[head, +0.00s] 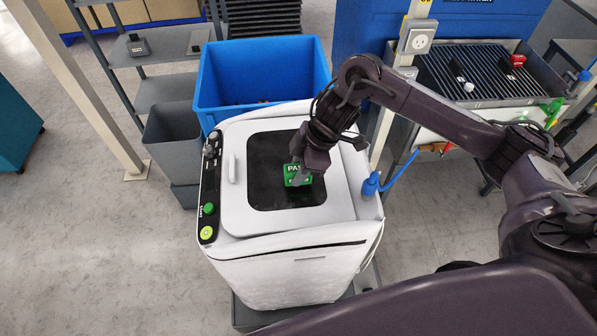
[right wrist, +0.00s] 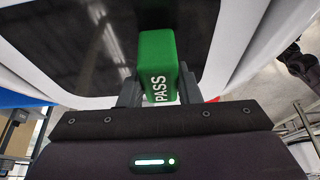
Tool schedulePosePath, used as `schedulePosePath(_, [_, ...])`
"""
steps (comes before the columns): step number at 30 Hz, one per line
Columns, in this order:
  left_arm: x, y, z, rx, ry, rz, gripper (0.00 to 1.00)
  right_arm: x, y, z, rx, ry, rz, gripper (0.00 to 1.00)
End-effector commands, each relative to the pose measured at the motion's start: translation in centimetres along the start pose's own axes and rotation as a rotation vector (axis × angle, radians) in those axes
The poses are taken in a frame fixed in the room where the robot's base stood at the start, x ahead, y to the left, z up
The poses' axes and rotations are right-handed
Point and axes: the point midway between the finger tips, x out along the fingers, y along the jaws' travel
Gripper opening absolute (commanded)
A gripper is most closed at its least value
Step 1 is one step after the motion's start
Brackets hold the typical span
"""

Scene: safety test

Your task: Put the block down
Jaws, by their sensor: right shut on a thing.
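A green block (head: 297,176) marked "PASS" is in the jaws of my right gripper (head: 302,168), over the dark panel (head: 262,158) of a white machine's lid (head: 236,212). In the right wrist view, the block (right wrist: 157,50) sits between the two dark fingers of my right gripper (right wrist: 159,88), with its lettering towards the camera. The dark panel also shows behind it in that view (right wrist: 70,55). I cannot tell whether the block touches the panel. My left gripper is not in view.
A blue bin (head: 262,72) stands behind the machine. Green buttons (head: 208,209) are on its left edge, and a blue cable fitting (head: 371,184) is at its right. Bare panel surrounds the block.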

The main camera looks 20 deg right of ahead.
Motion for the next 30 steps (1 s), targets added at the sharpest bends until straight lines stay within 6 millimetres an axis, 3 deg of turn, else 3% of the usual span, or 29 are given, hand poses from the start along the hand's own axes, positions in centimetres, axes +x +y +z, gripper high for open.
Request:
schedulePosePath(3, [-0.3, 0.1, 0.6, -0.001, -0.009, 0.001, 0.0, 1.3, -0.1, 0.6, 0.002, -0.001, -0.002, 0.08])
schedulePosePath(14, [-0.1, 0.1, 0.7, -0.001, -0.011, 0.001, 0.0, 1.8, 0.0, 0.8, 0.0, 0.0, 0.0, 0.08])
schedulePosePath(15, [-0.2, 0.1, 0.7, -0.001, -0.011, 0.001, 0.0, 1.8, 0.0, 0.7, 0.0, 0.0, 0.0, 0.34])
schedulePosePath(19, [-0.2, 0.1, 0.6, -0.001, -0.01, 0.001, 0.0, 1.8, 0.0, 0.7, 0.0, 0.0, 0.0, 0.51])
schedulePosePath(30, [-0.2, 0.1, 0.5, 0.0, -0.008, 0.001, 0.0, 1.2, 0.0, 0.6, 0.0, 0.0, 0.001, 0.52])
